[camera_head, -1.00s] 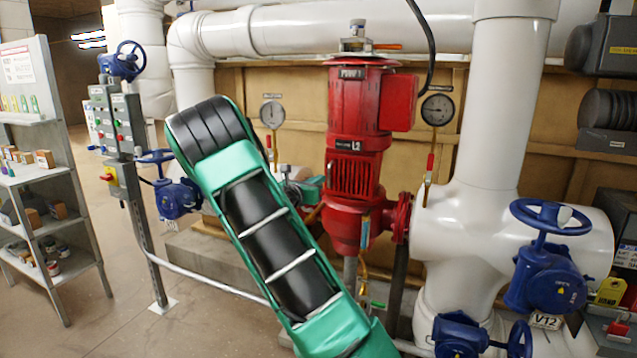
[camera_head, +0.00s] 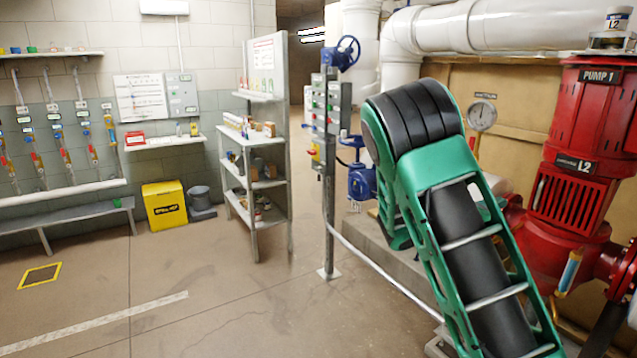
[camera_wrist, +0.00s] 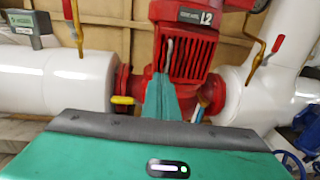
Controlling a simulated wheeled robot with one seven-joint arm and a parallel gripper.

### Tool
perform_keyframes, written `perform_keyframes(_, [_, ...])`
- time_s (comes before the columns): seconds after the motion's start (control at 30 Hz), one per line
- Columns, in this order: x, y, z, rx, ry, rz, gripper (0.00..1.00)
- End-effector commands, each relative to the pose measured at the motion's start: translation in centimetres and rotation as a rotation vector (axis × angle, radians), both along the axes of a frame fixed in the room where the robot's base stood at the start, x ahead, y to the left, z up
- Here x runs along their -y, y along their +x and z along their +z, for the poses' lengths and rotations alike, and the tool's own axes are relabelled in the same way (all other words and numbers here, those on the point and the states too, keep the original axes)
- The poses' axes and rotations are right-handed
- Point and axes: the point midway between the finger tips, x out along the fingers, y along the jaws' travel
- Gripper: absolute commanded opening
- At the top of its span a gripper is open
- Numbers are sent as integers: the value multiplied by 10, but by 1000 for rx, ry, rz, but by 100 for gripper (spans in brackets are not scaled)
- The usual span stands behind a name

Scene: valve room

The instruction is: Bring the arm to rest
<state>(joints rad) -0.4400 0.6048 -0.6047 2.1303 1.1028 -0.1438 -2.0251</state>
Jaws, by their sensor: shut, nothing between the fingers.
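My green and black arm (camera_head: 470,250) rises from the lower right of the head view, with its bend at the top. The head view does not show my gripper's fingers; the arm hides what is behind it. In the wrist view, my gripper (camera_wrist: 164,85) shows as a green finger shape beyond the wide green and grey housing. It is shut and empty. It points toward the red pump (camera_wrist: 188,50) labelled L2; I cannot tell the gap between them. The pump also stands at the right of the head view (camera_head: 580,150).
A white pipe (camera_wrist: 65,85) lies left of the pump in the wrist view. A control post (camera_head: 328,200) and a shelf rack (camera_head: 252,165) stand left of my arm. A yellow bin (camera_head: 164,205) stands by the wall. Open floor (camera_head: 220,290) fills the lower left.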

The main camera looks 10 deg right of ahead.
Motion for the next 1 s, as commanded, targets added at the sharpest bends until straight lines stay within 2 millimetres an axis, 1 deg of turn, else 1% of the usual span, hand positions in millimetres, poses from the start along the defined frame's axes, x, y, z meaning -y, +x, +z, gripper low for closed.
perform_keyframes(0.07, [6,-9,-3,37,41,-21,0])
perform_keyframes(0.13, [13,-24,-10,101,114,-59,0])
perform_keyframes(0.27, [27,-66,-32,294,320,-180,0])
perform_keyframes(0.3, [28,-81,-40,363,390,-227,0])
perform_keyframes(0.37, [28,-101,-52,463,489,-301,0])
perform_keyframes(0.4, [26,-114,-59,527,551,-350,0])
perform_keyframes(0.47, [20,-133,-68,622,640,-429,0])
perform_keyframes(0.57, [7,-163,-82,772,774,-567,0])
perform_keyframes(0.67, [-13,-190,-91,911,890,-713,0])
perform_keyframes(0.83, [-55,-234,-99,1115,1048,-973,0])
perform_keyframes(0.97, [-91,-266,-98,1245,1131,-1180,0])
perform_keyframes(1.0, [-103,-276,-98,1279,1149,-1245,0])
